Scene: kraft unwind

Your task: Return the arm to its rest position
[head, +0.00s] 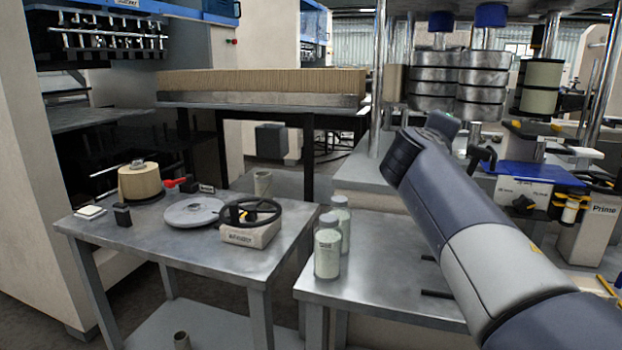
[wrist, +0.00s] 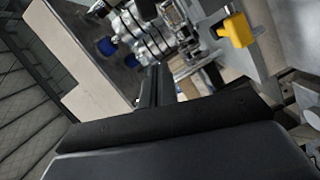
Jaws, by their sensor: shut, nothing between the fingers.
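My arm (head: 490,250) reaches from the lower right corner up to the middle right in the head view, raised in front of the right-hand machine. Its far end bends away from the camera, and I cannot make out the fingers there. In the wrist view my gripper (wrist: 153,88) shows as two dark fingers close together, with nothing held between them. The wide dark gripper body fills the bottom of that view.
A left metal table (head: 150,238) holds a kraft roll (head: 140,182), a grey disc (head: 193,211) and a black handwheel (head: 250,212). Two pale bottles (head: 327,252) stand on the right table (head: 385,285), left of my arm. Stacked metal rollers (head: 483,82) stand behind my arm.

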